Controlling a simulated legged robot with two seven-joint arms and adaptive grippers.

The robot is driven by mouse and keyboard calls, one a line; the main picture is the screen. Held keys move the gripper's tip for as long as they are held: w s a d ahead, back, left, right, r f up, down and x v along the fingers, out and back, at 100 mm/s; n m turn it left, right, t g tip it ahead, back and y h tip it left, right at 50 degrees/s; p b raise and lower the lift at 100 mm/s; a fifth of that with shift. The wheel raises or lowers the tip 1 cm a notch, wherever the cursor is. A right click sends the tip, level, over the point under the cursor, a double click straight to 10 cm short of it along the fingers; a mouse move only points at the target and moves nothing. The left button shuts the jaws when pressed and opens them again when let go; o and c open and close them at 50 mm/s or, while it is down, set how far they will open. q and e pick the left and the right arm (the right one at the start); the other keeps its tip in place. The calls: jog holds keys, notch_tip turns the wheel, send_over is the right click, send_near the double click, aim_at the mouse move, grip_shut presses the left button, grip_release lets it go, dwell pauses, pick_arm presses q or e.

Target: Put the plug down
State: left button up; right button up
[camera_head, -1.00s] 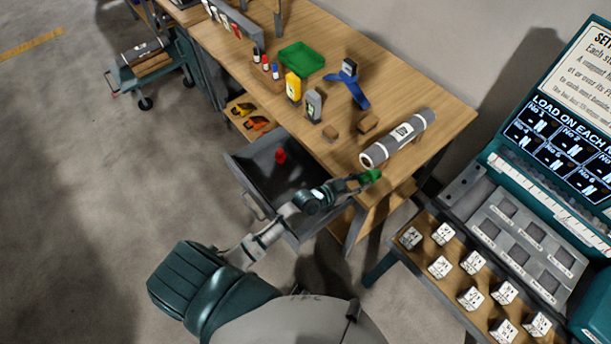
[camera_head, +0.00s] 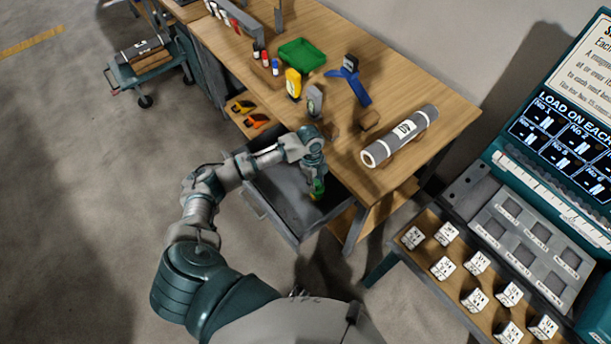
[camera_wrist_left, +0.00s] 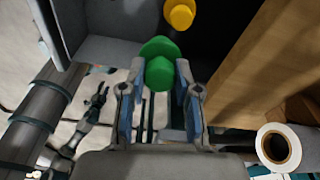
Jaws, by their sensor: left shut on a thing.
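My left gripper (camera_head: 316,182) is shut on a green plug (camera_wrist_left: 160,72), which also shows in the head view (camera_head: 318,186). The plug has a wide round flange and a narrower round end. The gripper holds it over the right part of an open grey drawer (camera_head: 262,203), under the bench's front edge. A yellow round plug (camera_wrist_left: 180,14) shows just beyond the green one in the left wrist view. Whether the green plug touches the drawer floor I cannot tell. My forearm hides part of the drawer. My right gripper is not recognisable in either view.
The wooden bench (camera_head: 430,85) holds a grey roll (camera_head: 400,137), a green tray (camera_head: 302,54), a blue stand (camera_head: 352,82), bottles and small blocks. At right, several white cubes (camera_head: 475,300) stand before a teal console (camera_head: 510,165). Open floor lies left.

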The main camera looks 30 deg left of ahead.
pick_arm(q)
jog(key=s+a, duration=0.1)
jog(key=a, duration=0.2)
jog(key=s+a+m+y, duration=0.1)
jog(key=a, duration=0.2)
jog(key=s+a+f+y+b, duration=0.1)
jog(key=a, duration=0.2)
jog(key=shift+a+m, duration=0.3)
notch_tip(320, 180, down, 9)
jog(key=shift+d+f+b, duration=0.15)
jog(key=shift+b, duration=0.55)
jog(key=shift+f, duration=0.1)
jog(key=shift+c, duration=0.4)
jog(key=o, duration=1)
pick_arm(e)
jog(key=w, duration=0.2)
jog(key=w+a, duration=0.1)
jog(key=w, duration=0.1)
jog(key=shift+w+a+r, duration=0.15)
jog(key=shift+w, duration=0.2)
